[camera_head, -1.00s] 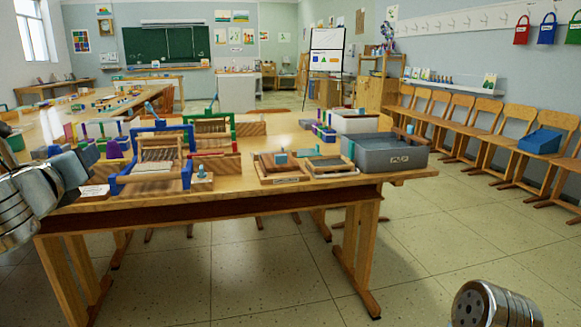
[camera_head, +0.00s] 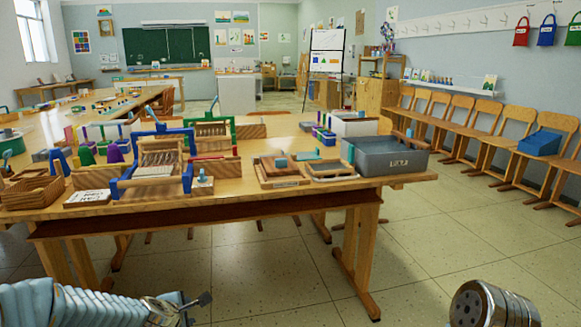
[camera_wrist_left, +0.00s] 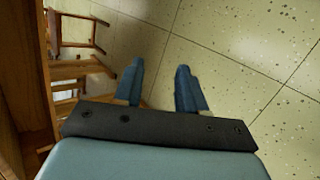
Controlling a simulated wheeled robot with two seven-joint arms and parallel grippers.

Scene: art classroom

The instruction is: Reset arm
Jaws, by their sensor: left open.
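My left gripper (camera_head: 198,303) is low at the bottom left of the head view, in front of the table and below its top. In the left wrist view its two blue fingers (camera_wrist_left: 160,72) are spread apart with only floor between them. It holds nothing. A rounded metal part of my right arm shows at the bottom right of the head view, but the right gripper itself is out of view.
In the left wrist view, wooden furniture (camera_wrist_left: 85,45) stands at the left. Tiled floor (camera_head: 440,245) is open at the right.

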